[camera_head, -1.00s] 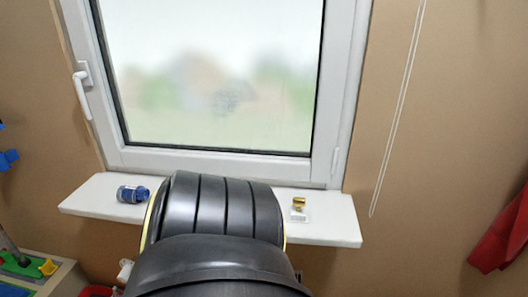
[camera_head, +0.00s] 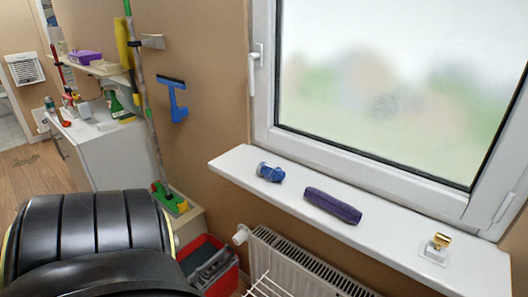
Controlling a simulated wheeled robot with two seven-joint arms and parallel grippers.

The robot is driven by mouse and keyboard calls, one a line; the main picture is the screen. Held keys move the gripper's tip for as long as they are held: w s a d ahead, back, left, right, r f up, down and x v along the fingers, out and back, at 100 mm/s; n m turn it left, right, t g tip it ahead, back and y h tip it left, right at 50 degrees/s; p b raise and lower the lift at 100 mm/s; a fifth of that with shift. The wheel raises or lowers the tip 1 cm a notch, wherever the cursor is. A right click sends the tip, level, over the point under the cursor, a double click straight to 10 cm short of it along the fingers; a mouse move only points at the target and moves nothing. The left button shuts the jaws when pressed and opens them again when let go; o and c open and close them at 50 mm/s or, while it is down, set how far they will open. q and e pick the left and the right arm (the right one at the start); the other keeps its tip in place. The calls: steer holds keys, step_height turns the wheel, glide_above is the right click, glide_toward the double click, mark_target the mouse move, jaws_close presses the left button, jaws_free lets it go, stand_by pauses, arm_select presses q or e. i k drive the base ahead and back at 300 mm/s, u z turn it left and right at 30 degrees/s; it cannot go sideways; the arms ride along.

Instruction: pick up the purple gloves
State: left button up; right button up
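A dark purple, rolled bundle (camera_head: 332,205) lies on the white windowsill; I cannot tell for sure that it is the gloves. A lighter purple item (camera_head: 86,57) sits on the wall shelf at the far left, too small to make out. Neither of my grippers is in view. A black ribbed part of my own body fills the lower left and does not cover the bundle.
On the windowsill (camera_head: 405,257), a blue item (camera_head: 270,172) lies left of the bundle and a small gold item (camera_head: 440,241) right of it. A radiator (camera_head: 300,262) and a red box (camera_head: 212,266) are below. A white cabinet (camera_head: 100,150) stands at left.

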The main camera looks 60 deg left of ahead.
mark_target(345, 211)
steer(key=u, duration=1.2)
steer(key=i, duration=0.15)
steer(key=u, duration=0.05)
